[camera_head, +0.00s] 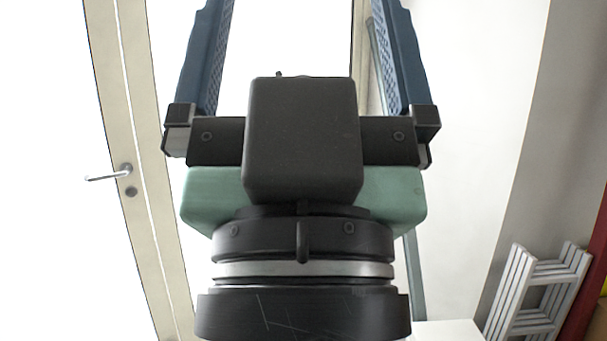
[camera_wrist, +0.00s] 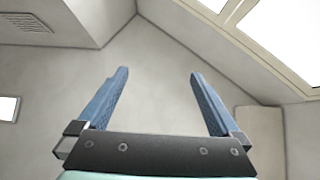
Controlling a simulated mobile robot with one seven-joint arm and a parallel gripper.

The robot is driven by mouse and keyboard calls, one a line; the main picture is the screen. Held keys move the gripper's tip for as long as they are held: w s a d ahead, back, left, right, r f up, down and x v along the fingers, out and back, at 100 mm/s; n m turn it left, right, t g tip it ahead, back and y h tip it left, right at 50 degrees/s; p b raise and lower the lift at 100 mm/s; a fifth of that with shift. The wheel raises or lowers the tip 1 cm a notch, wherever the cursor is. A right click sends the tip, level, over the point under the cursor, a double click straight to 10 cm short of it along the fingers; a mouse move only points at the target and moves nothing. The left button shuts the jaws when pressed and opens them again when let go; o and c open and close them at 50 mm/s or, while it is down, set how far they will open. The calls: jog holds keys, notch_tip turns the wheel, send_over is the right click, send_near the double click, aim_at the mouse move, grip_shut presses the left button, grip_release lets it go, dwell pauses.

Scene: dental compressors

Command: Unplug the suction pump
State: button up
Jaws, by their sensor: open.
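My gripper (camera_head: 300,60) fills the middle of the head view, close to the camera. Its two blue ribbed fingers are spread wide apart with nothing between them. The gripper also shows in the wrist view (camera_wrist: 160,90), open and empty, with a bare pale wall and ceiling area beyond it. No suction pump, plug, cable or socket shows in either view.
A door with a metal handle (camera_head: 108,174) stands at the left in the head view. White folded metal frames (camera_head: 537,290), perhaps a ladder, lean at the lower right. A ceiling vent (camera_wrist: 27,22) and bright window (camera_wrist: 285,40) show in the wrist view.

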notch_tip(320, 180, up, 10)
jog(key=p, duration=0.8)
jog(key=shift+r, duration=0.15)
